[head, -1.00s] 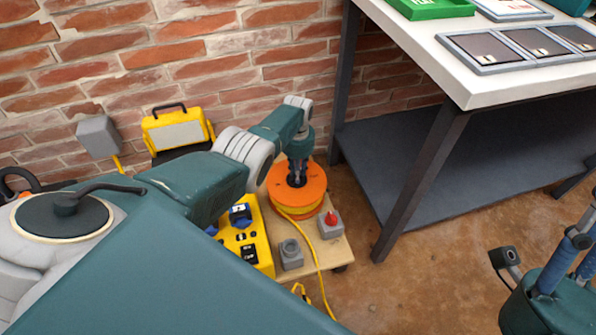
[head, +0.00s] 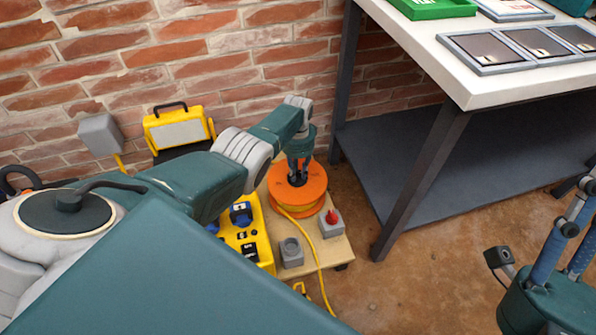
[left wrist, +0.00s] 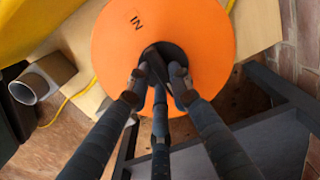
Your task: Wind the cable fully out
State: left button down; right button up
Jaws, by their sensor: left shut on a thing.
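The cable reel (head: 316,186) has a flat orange disc on top and stands on a wooden board. The yellow cable (head: 318,262) comes off the reel's front side and runs over the board's edge to the floor. My right gripper (head: 572,225) is at the right edge, away from the reel, its fingertips unclear.
A yellow power box (head: 247,240), a grey socket block (head: 291,254) and a grey block with a red button (head: 332,224) surround the reel. A workbench leg (head: 425,180) stands to its right. A yellow work lamp (head: 178,130) stands by the brick wall.

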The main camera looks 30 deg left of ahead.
aim_at(298, 174)
dwell(0.3)
pick_arm(q)
jog(key=c, duration=1.5)
grip_release()
jog(key=shift+c, duration=0.2)
jog(key=shift+r, duration=0.4)
notch_tip(298, 174, up, 11)
